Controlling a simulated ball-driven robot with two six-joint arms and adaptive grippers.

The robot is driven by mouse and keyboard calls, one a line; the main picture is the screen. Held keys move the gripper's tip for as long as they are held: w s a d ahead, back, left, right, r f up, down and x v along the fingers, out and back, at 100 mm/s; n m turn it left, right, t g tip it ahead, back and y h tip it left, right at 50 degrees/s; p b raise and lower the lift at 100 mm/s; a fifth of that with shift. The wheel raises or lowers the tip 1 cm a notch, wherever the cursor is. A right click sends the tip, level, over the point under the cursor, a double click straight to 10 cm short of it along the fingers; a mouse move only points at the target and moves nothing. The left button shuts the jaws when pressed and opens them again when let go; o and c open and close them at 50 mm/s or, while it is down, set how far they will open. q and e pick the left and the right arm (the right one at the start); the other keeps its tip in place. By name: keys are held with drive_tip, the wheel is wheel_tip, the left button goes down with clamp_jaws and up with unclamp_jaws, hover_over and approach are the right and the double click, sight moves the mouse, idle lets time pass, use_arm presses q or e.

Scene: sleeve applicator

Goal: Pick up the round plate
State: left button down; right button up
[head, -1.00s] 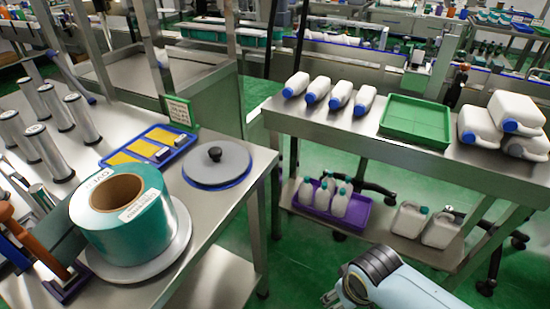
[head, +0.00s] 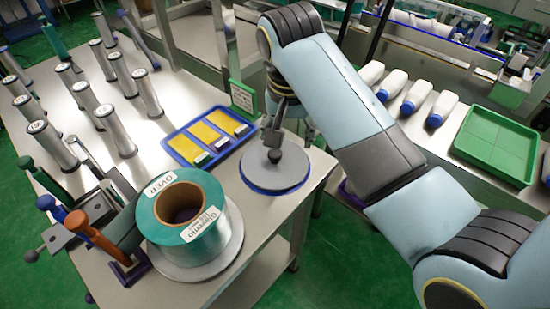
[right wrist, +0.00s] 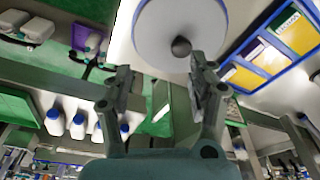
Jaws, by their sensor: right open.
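The round plate (head: 268,177) is a flat grey disc with a blue rim and a dark round knob (head: 274,156) in its middle. It lies on the metal table near the right edge. My right gripper (head: 276,130) is above and behind the knob in the head view, partly hidden by its own arm. In the right wrist view the gripper (right wrist: 160,75) is open and empty, its fingers apart. The plate (right wrist: 165,30) and knob (right wrist: 181,46) show beyond the fingertips, the knob nearer the right finger. My left gripper is not in view.
A large green roll (head: 190,215) stands at the table's front, left of the plate. A blue tray with yellow cards (head: 208,135) lies behind left. Several metal cylinders (head: 120,72) stand further left. A small green sign (head: 243,97) stands behind the plate. Another table holds white bottles and a green tray (head: 495,140).

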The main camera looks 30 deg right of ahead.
drive_tip(key=w+a+r+m, duration=0.1)
drive_tip(key=w+a, duration=0.1)
drive_tip(key=w, duration=0.1)
hover_over(274, 153)
drive_tip(key=f, duration=0.2)
drive_tip(key=s+f, duration=0.1)
drive_tip(key=f, duration=0.1)
drive_tip(key=shift+f, duration=0.35)
drive_tip(key=f, duration=0.3)
drive_tip(key=w+f, duration=0.1)
drive_tip(key=f, duration=0.1)
drive_tip(key=shift+f, duration=0.3)
drive_tip(key=shift+c, duration=0.3)
clamp_jaws()
